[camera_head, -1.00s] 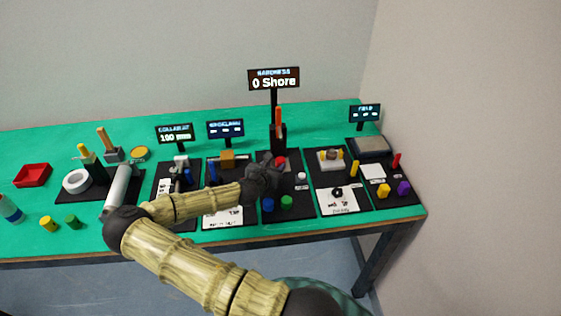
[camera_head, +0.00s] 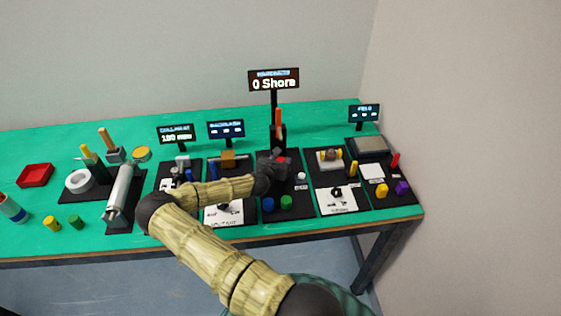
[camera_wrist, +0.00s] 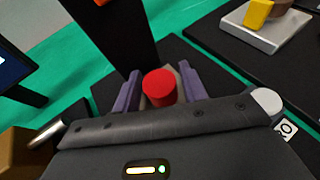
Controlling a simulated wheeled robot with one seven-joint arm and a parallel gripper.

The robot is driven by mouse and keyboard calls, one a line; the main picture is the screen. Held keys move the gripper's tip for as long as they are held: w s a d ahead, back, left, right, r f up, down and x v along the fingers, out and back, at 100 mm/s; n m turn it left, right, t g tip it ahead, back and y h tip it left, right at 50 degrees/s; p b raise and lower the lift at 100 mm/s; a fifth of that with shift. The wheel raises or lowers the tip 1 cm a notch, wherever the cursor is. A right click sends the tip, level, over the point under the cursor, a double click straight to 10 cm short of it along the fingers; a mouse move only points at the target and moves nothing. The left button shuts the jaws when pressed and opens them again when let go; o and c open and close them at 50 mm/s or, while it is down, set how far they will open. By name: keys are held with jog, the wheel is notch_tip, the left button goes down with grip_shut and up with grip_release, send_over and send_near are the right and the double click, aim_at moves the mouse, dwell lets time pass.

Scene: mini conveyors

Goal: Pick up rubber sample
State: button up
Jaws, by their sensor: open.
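A red cylinder, which looks like the rubber sample (camera_wrist: 159,87), stands upright in the wrist view at the foot of a dark column. My gripper (camera_wrist: 160,78) is open, with one purple-grey finger on each side of the cylinder. Whether the fingers touch it, I cannot tell. In the head view my gripper (camera_head: 275,166) is over the mat of the hardness station, just in front of its post. There the cylinder is mostly hidden behind my gripper.
The hardness display (camera_head: 274,80) stands on the post behind my gripper. A blue cylinder (camera_head: 267,204), a green cylinder (camera_head: 287,201) and a white piece (camera_head: 301,175) are on the same mat. Neighbouring stations stand close on both sides. A red tray (camera_head: 35,175) is at the far left.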

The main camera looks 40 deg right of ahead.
aim_at(280, 159)
jog(key=shift+c, duration=0.4)
jog(key=c, duration=0.7)
jog(key=shift+c, duration=0.2)
jog(key=shift+r+p, duration=0.3)
jog(key=shift+r, duration=0.15)
notch_tip(280, 159, up, 3)
jog(key=shift+r+p, duration=0.1)
jog(key=shift+p, duration=1)
jog(key=s+a, duration=0.5)
jog(key=a, duration=0.4)
jog(key=s+a, duration=0.5)
jog(key=a, duration=0.4)
jog(key=s+a, duration=0.5)
jog(key=a, duration=0.5)
jog(key=shift+s+f, duration=0.25)
jog(key=shift+f, duration=0.05)
